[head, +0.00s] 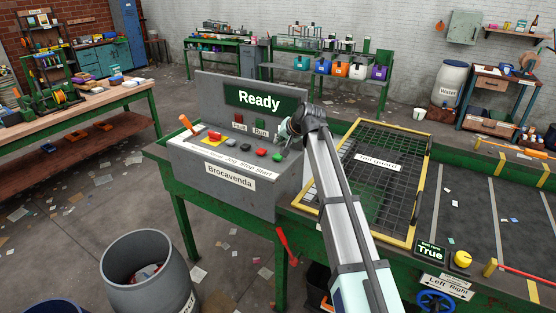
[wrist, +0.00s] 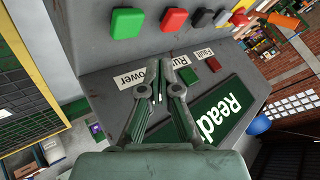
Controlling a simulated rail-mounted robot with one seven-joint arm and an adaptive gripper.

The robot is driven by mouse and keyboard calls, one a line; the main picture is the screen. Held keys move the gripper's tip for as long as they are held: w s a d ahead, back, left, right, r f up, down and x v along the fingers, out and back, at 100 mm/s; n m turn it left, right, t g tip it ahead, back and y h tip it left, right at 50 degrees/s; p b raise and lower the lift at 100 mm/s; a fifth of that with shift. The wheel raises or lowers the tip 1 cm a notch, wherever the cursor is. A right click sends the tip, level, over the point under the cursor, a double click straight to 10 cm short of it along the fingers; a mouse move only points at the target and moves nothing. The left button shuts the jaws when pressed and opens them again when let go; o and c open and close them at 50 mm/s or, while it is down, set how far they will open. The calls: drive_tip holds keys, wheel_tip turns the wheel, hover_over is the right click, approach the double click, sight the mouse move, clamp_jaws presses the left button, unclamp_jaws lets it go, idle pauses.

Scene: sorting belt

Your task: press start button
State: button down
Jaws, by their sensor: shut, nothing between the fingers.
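The green start button (head: 278,156) is at the right end of the button row on the grey console (head: 225,190), above the word "Start" on its label. It also shows in the wrist view (wrist: 127,22), at the top, left of the red stop button (wrist: 174,20). My gripper (head: 290,128) is shut and empty at the console's right end, behind and above the green button in the head view. In the wrist view my gripper (wrist: 172,68) lies across the upright panel with its lamp labels; its fingertips appear apart from the green button.
The upright panel has a green "Ready" display (head: 260,100) with small lamps below it. Black buttons, a red knob on yellow (head: 215,136) and an orange lever (head: 187,124) stand further left. A yellow-framed mesh guard (head: 420,190) lies right of the console.

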sight(279, 156)
drive_tip(key=shift+f+b, duration=0.45)
drive_tip(key=shift+f, duration=1.05)
drive_tip(key=shift+f, duration=0.15)
drive_tip(key=shift+f, duration=0.3)
